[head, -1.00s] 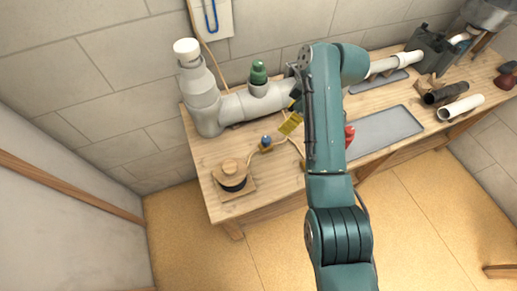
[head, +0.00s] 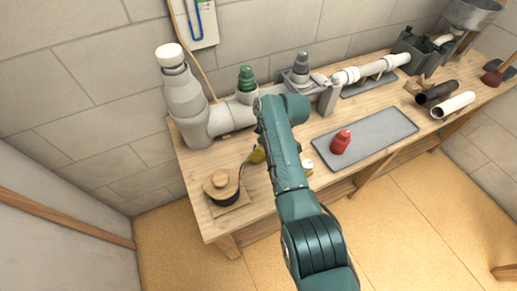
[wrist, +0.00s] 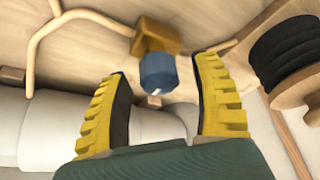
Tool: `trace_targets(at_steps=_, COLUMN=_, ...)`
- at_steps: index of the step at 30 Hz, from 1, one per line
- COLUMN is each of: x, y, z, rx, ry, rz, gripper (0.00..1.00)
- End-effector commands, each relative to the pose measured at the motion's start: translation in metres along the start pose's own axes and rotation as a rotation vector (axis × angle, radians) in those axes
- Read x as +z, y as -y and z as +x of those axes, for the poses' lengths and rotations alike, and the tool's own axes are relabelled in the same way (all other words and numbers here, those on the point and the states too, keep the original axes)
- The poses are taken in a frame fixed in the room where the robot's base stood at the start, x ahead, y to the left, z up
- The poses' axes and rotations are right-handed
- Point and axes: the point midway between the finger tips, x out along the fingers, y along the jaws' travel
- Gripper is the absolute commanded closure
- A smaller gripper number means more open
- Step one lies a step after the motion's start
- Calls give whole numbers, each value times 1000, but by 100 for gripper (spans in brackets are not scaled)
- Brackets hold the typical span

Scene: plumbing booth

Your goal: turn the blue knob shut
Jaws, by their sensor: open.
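The blue knob (wrist: 157,72) sits on a brass valve body (wrist: 155,36) in the wrist view, with tan tubing running off from it. My gripper (wrist: 163,66) is open, with one yellow ribbed finger on each side of the knob. Gaps show between the knob and both fingers, and I cannot tell how far down the fingers reach beside it. In the head view my gripper shows only as a bit of yellow (head: 257,154) low over the bench. The knob is hidden there behind my arm.
A wooden spool with black winding (head: 224,188) stands left of my gripper; it also shows at right in the wrist view (wrist: 290,60). The grey pipe (head: 190,110) runs along the wall behind. A red bottle (head: 341,141) stands on the grey tray (head: 375,132) to the right.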

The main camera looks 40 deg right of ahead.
Motion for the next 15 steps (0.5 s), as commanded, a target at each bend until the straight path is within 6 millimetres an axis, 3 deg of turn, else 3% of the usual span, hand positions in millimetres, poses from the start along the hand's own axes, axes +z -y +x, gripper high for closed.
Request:
trace_targets(at_steps=5, x=0, y=0, z=0, rx=0, ry=0, rz=0, gripper=36)
trace_targets(at_steps=15, x=0, y=0, z=0, rx=-1, ry=0, rz=0, gripper=98)
